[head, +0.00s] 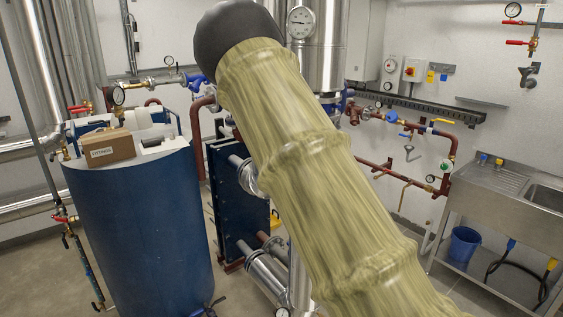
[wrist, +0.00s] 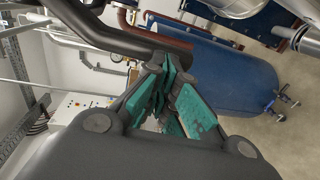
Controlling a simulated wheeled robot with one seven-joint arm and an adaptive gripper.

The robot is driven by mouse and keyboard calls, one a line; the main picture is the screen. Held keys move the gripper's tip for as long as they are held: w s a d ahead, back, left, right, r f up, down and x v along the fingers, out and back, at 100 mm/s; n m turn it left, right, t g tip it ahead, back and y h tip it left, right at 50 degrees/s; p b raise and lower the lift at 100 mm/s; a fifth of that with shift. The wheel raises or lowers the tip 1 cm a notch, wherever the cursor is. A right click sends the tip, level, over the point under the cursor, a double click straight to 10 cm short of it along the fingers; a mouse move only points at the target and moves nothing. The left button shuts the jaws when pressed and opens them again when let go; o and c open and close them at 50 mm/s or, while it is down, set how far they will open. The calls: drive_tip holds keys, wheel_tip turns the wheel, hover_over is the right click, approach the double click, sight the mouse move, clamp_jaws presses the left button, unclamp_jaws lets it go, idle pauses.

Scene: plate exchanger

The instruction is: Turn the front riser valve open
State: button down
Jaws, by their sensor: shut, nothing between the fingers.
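I cannot tell for sure which valve is the front riser valve. A thin riser at the left of the head view carries a small red-handled valve (head: 62,218), beside the blue tank. My gripper (wrist: 170,85) shows in the wrist view, its teal-padded fingers brought together with nothing held. No valve handle is seen touching the fingers. In the head view my gripper is not seen, and my arm hides the middle of the picture.
A blue tank (head: 140,230) with a cardboard box (head: 108,147) on top stands left. A dark plate exchanger (head: 238,195) stands behind my arm. A steel sink (head: 510,195) and blue bucket (head: 464,245) are right. In the wrist view, a blue tank (wrist: 215,75) lies beyond the fingers.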

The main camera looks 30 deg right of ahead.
drive_tip(key=shift+f+b, duration=0.2)
drive_tip(key=shift+b, duration=0.3)
drive_tip(key=shift+w+f+t+b, duration=0.15)
drive_tip(key=shift+w+t+b, duration=0.2)
drive_tip(key=shift+b, duration=0.9)
drive_tip(key=w+b, duration=0.1)
drive_tip(key=b, duration=0.1)
drive_tip(key=t+b, duration=0.1)
drive_tip(key=b, duration=0.1)
drive_tip(key=shift+w+a+f, duration=0.1)
drive_tip(key=shift+w+f, duration=0.05)
drive_tip(key=shift+w, duration=0.2)
drive_tip(key=s+d+b, duration=0.1)
drive_tip(key=s+b, duration=0.4)
drive_tip(key=s, duration=0.9)
